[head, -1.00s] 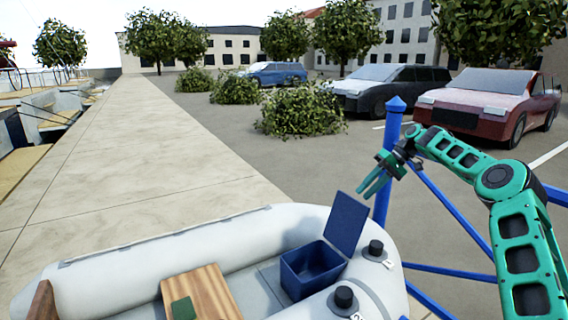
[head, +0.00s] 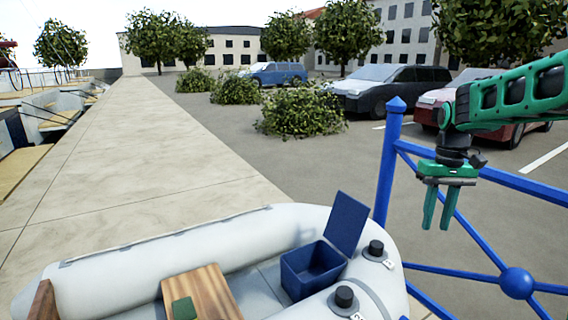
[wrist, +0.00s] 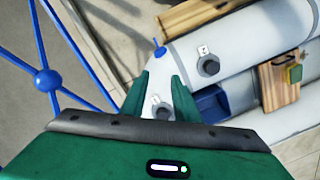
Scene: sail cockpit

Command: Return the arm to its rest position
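My green gripper (head: 436,208) hangs at the right of the head view, fingers pointing down. The two fingers are apart with nothing between them. It is to the right of the grey inflatable boat (head: 160,246) and in front of the blue railing (head: 470,234). In the wrist view the open fingers (wrist: 161,92) point toward the boat's end tube and a black knob below. My arm (head: 515,98) reaches in from the upper right edge.
In the boat are a blue box (head: 303,275) with its lid raised, a wooden board (head: 205,290) with a green item, and black knobs (head: 376,248). A blue post (head: 388,160) stands left of my gripper. Parked cars and bushes are behind. The walkway (head: 130,150) at left is clear.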

